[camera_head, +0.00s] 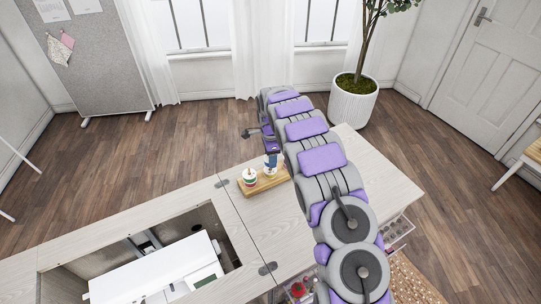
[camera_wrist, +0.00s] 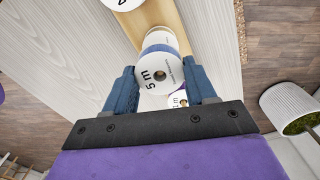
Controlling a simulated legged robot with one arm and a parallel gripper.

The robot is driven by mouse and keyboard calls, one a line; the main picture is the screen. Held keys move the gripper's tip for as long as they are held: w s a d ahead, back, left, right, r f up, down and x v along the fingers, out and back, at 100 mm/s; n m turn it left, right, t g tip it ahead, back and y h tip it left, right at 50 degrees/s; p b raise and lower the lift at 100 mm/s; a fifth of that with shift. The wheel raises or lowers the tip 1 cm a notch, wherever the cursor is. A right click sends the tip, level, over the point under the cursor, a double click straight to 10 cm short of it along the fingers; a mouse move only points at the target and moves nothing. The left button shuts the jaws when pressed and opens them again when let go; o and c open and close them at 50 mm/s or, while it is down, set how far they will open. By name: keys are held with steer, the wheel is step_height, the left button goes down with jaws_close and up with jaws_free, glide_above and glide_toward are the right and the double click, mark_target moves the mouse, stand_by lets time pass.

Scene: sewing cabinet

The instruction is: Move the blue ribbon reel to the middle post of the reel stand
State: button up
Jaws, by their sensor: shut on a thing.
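The blue ribbon reel (camera_wrist: 158,72) has a white face marked "5 m" and a blue ribbon band. It is between the two blue fingers of my gripper (camera_wrist: 163,82), which is shut on it. In the head view my gripper (camera_head: 270,155) is over the right part of the wooden reel stand (camera_head: 265,186). The stand also shows in the wrist view (camera_wrist: 180,28). A reel marked "1 m" (camera_wrist: 178,101) shows partly behind the held reel. The middle post is hidden.
The stand rests on a pale wooden cabinet top (camera_head: 240,208). An opening with a white sewing machine (camera_head: 160,270) lies at the front left. A potted plant (camera_head: 352,105) stands on the floor beyond.

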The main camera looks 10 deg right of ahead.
steer(key=o, duration=1.1)
step_height(320, 180, up, 17)
steer(key=p, duration=0.3)
steer(key=shift+r, duration=0.15)
steer(key=shift+w, duration=0.1)
